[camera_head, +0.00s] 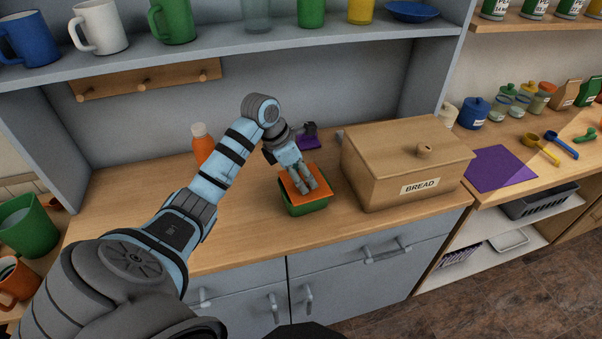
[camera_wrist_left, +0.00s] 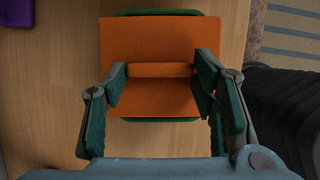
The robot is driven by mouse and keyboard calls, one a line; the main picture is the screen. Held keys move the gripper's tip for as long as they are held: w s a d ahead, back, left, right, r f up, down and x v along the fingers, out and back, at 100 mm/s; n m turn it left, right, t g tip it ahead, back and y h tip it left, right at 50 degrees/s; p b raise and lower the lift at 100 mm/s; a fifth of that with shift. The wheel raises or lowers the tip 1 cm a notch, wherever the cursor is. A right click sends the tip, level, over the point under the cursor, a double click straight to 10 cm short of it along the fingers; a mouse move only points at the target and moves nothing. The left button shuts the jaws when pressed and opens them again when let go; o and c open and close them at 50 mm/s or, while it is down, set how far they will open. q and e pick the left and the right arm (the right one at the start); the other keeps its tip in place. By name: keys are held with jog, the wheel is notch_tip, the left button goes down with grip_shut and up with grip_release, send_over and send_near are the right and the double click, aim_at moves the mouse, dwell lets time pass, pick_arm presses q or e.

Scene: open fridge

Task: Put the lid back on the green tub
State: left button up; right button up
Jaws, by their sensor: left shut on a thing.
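The green tub (camera_head: 306,208) stands on the wooden counter, left of the bread box. The orange lid (camera_head: 291,185) lies flat over its top, with green showing below its front edge. My left gripper (camera_head: 305,188) reaches down from above and is shut on the lid's bar handle. In the left wrist view the fingers (camera_wrist_left: 160,82) press on both ends of the orange bar (camera_wrist_left: 160,70). The tub's green rim (camera_wrist_left: 157,12) shows beyond two opposite edges of the lid (camera_wrist_left: 150,40). I cannot tell whether the lid touches the rim. My right gripper is not in view.
The tan bread box (camera_head: 385,165) stands close to the right of the tub. An orange bottle (camera_head: 202,148) with a pale cap stands behind my left arm. A purple item (camera_head: 310,143) lies behind the tub. The shelf (camera_head: 230,55) with mugs overhangs the counter's back.

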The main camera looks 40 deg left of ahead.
pick_arm(q)
jog(key=o, duration=1)
jog(key=shift+o, duration=0.4)
jog(key=o, duration=0.4)
jog(key=shift+r, duration=0.1)
